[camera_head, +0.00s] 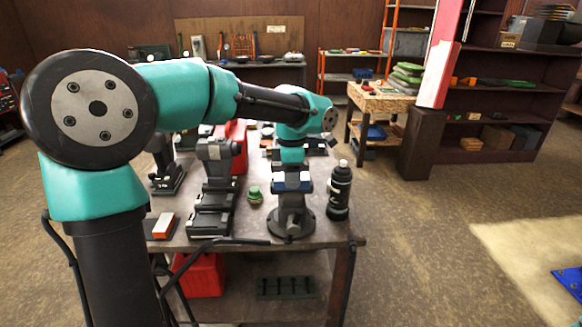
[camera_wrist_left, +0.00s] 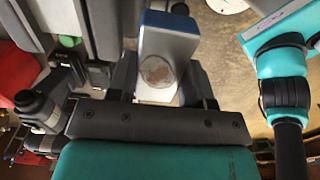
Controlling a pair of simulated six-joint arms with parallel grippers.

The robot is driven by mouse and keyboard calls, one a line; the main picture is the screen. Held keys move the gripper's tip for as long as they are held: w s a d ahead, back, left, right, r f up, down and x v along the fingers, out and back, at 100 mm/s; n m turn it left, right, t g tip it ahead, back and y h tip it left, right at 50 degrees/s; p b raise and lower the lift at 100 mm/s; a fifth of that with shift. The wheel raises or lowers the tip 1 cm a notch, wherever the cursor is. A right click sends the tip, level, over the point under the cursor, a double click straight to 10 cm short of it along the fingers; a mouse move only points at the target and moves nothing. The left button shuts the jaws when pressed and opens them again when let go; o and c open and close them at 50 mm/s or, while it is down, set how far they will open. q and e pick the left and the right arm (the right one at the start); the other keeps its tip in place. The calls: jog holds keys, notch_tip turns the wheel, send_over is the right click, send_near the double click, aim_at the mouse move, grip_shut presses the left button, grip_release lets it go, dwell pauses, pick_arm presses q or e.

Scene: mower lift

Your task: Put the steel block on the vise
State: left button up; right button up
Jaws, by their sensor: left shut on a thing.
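My left gripper (camera_head: 291,171) points down over the bench. In the left wrist view its dark fingers (camera_wrist_left: 163,86) are shut on the steel block (camera_wrist_left: 172,42), which looks pale grey with blue edges. The block shows in the head view as a blue and white piece (camera_head: 292,183) just below the fingers. The grey vise (camera_head: 290,222), on a round base near the bench's front right, is directly under it. I cannot tell whether block and vise touch. My right gripper is not seen.
An orange and white block (camera_head: 163,226) lies at the bench's left front. A red can (camera_head: 239,150) stands behind.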

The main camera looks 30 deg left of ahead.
pick_arm(q)
jog(key=w+a, duration=0.2)
jog(key=w, duration=0.1)
jog(key=w+a, duration=0.2)
jog(key=w, duration=0.2)
jog(key=w+a+f, duration=0.1)
jog(key=w+a, duration=0.1)
jog(key=w, duration=0.1)
jog(key=shift+w+a, duration=0.25)
jog(key=shift+w, duration=0.05)
jog(key=shift+w+f, duration=0.1)
jog(key=shift+w+a, duration=0.2)
jog(key=shift+w, duration=0.05)
jog(key=shift+f, duration=1.75)
jog(key=shift+s+f, duration=0.1)
jog(key=shift+f, duration=0.3)
jog(key=o, duration=0.9)
jog(key=shift+c, duration=0.2)
jog(key=o, duration=0.3)
jog(key=shift+d+f, duration=0.1)
jog(key=shift+f, duration=0.1)
jog(key=shift+r, duration=0.1)
